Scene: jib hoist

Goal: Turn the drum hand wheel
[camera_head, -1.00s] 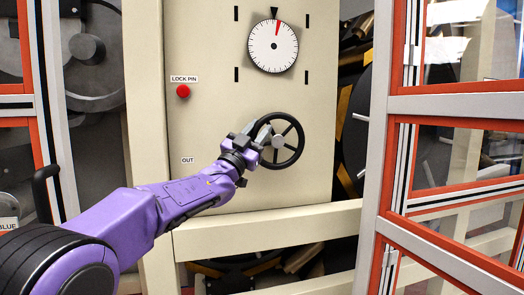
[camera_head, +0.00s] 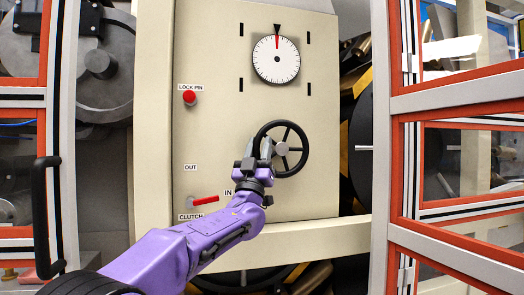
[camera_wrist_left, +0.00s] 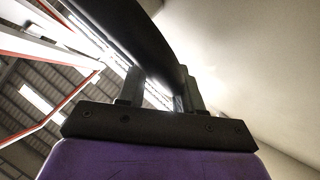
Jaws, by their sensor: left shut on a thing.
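The drum hand wheel (camera_head: 293,171) is a black spoked ring with a grey hub, mounted on the cream panel (camera_head: 225,105). My left gripper (camera_head: 263,148) is shut on the left side of its rim. In the left wrist view the black rim (camera_wrist_left: 128,38) passes between the two fingers (camera_wrist_left: 158,90). Above the wheel is a white round dial (camera_head: 276,59) whose red pointer stands at the top, under a black triangle mark. My right gripper is not in view.
A red lock pin knob (camera_head: 189,97) is at the panel's upper left. A red clutch lever (camera_head: 204,200) sits lower left, between the OUT and IN labels. Orange-edged framed doors (camera_head: 400,200) stand at right, and a black door handle (camera_head: 45,215) at left.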

